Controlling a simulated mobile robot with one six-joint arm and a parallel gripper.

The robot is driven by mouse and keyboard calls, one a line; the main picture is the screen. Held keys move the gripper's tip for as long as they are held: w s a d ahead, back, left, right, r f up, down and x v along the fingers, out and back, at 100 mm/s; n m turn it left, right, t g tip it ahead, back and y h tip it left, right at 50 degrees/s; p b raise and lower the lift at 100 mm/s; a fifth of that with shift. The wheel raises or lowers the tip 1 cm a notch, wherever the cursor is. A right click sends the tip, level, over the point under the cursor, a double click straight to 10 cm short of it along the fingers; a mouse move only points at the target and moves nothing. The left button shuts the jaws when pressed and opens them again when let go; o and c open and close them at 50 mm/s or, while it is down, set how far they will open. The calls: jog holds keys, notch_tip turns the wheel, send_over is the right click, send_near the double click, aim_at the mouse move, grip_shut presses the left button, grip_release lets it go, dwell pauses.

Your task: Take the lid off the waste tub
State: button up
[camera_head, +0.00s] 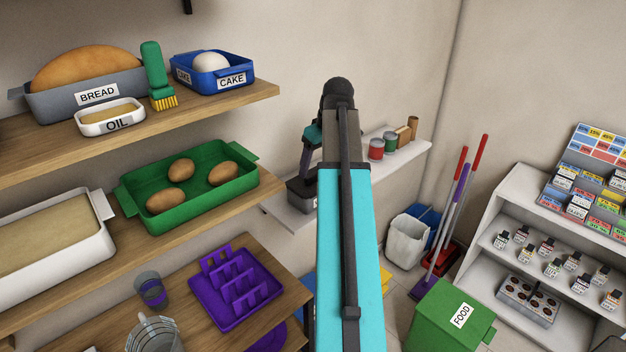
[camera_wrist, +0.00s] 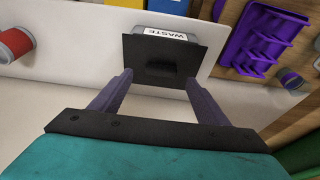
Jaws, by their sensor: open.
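The waste tub (camera_wrist: 165,35) is a grey container with a white WASTE label, standing on a pale shelf. Its black square lid (camera_wrist: 145,52) is on top, with a dark raised handle (camera_wrist: 160,70) in the middle. In the head view the tub (camera_head: 303,203) is small and partly hidden by my arm. My gripper (camera_wrist: 158,84) is open and empty. In the wrist view its two purple fingers point toward the lid, one on each side of the handle's line, and seem short of it. The exact gap to the handle is hard to judge.
A green FOOD bin (camera_head: 440,320) is at lower right.

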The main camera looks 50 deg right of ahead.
aim_at(313, 175)
jog(key=shift+p+x, duration=0.85)
jog(key=shift+x, duration=1.2)
jog(key=shift+a, duration=0.1)
jog(key=shift+c, duration=0.2)
jog(key=c, duration=1.1)
